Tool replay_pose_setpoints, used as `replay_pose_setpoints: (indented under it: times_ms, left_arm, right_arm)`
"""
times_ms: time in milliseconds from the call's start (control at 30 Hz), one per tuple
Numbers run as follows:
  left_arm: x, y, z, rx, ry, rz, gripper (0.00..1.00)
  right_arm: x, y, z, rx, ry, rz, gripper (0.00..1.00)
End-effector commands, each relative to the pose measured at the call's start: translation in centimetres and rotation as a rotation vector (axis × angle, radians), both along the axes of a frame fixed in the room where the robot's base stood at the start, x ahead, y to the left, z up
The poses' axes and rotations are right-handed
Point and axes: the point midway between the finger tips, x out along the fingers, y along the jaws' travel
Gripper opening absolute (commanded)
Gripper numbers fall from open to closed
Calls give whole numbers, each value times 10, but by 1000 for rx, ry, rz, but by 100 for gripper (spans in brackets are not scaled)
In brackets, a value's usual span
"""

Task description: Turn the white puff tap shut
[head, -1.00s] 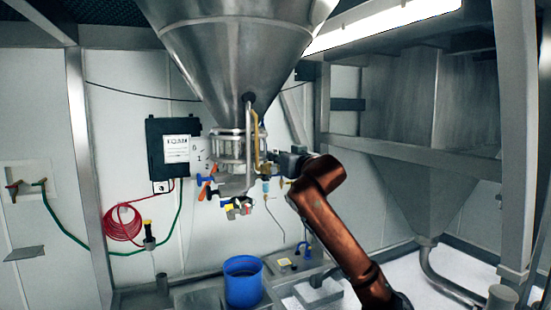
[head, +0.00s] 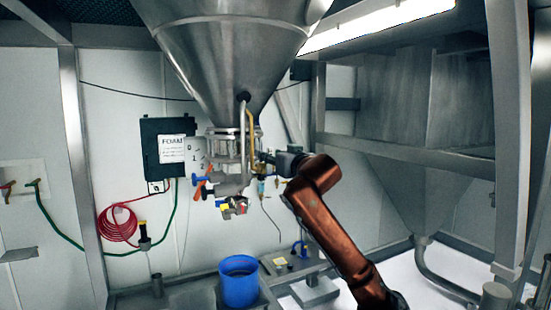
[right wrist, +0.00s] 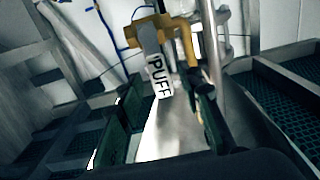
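The white puff tap handle (right wrist: 155,68) is in the right wrist view, a pale lever labelled PUFF that hangs from a yellow-brass fitting (right wrist: 160,25). My right gripper (right wrist: 165,98) is open, with one dark finger left of the handle and the other to its right. I see gaps beside the handle; whether a finger touches it, I cannot tell. In the head view my right gripper (head: 268,158) is beside the pipework under the steel hopper (head: 232,55), and the tap is too small to make out there. My left gripper is not in view.
Blue and orange valve handles (head: 200,187) and a coloured fitting cluster (head: 233,207) are left of the gripper. A blue bucket (head: 240,285) stands below. A FOAM board (head: 165,160) and red hose (head: 118,225) are on the back wall. Steel ducting (head: 410,110) fills the right.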

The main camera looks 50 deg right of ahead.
Motion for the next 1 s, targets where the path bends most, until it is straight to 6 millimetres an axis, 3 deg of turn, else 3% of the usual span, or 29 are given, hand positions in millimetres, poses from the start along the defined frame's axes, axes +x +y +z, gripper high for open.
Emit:
replay_pose_setpoints:
  times_ms: [167,600,800,1000]
  left_arm:
    - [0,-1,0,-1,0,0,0]
    - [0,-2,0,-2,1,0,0]
    - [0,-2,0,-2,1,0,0]
    - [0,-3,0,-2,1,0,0]
  right_arm:
    - [-17,7,0,-3,0,0,33]
    - [-93,37,-1,-1,1,1,33]
    - [-108,43,-1,0,1,0,33]
    - [-110,43,-1,0,1,0,33]
